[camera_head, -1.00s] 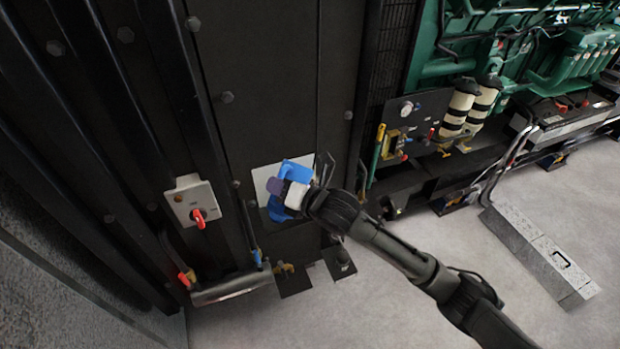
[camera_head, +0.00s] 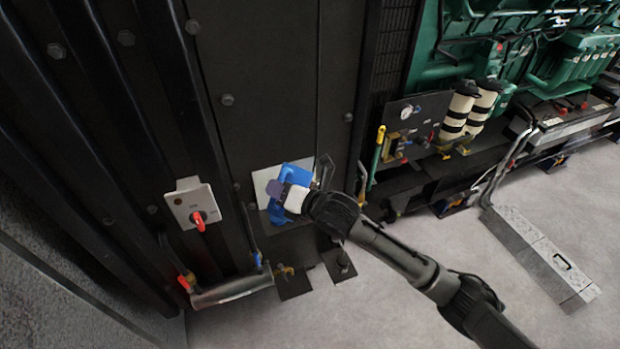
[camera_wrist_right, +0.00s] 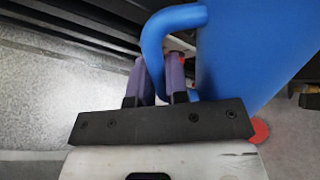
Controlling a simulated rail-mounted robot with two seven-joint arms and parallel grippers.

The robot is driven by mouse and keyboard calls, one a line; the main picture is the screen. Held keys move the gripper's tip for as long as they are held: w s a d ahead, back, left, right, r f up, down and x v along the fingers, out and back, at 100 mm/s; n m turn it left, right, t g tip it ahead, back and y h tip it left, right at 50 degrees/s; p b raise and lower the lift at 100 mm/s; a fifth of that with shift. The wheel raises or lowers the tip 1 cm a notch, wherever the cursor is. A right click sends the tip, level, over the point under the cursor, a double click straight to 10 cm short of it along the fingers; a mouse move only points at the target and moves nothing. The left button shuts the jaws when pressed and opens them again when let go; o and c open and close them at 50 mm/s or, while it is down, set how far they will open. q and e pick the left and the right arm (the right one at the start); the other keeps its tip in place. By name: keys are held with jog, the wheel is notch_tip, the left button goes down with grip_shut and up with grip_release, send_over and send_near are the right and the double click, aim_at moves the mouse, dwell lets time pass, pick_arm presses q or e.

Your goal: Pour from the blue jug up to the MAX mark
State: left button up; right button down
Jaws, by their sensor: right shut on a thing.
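The blue jug (camera_head: 280,212) is in front of the dark cabinet panel in the head view, with a pale plate behind it. My right gripper (camera_head: 276,189) is shut on its handle. In the right wrist view the blue handle (camera_wrist_right: 152,45) passes between the purple fingers of my right gripper (camera_wrist_right: 160,80), and the jug's body (camera_wrist_right: 255,55) fills the right side. The jug's spout, its contents and any MAX mark cannot be made out. My left gripper is not in view.
A grey switch box with a red knob (camera_head: 198,218) is on the left. A metal cylinder (camera_head: 232,290) with red and blue valve handles sits low. A green engine (camera_head: 480,50) with cream filters (camera_head: 463,105) stands right. Grey floor (camera_head: 400,310) is open below.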

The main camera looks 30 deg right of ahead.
dwell(0.4)
jog(key=shift+a+f+b, duration=0.15)
jog(key=shift+f+b, duration=0.25)
jog(key=shift+f, duration=0.1)
jog(key=s+a+f+n+t+b, duration=0.1)
jog(key=s+a+f+n+b, duration=0.2)
jog(key=f+n+b, duration=0.4)
jog(key=shift+s+a+f+n+t, duration=0.15)
jog(key=shift+a+f+n+t, duration=0.55)
jog(key=shift+f, duration=1.7)
jog(key=shift+a+n+g, duration=0.2)
jog(key=shift+n+g, duration=0.1)
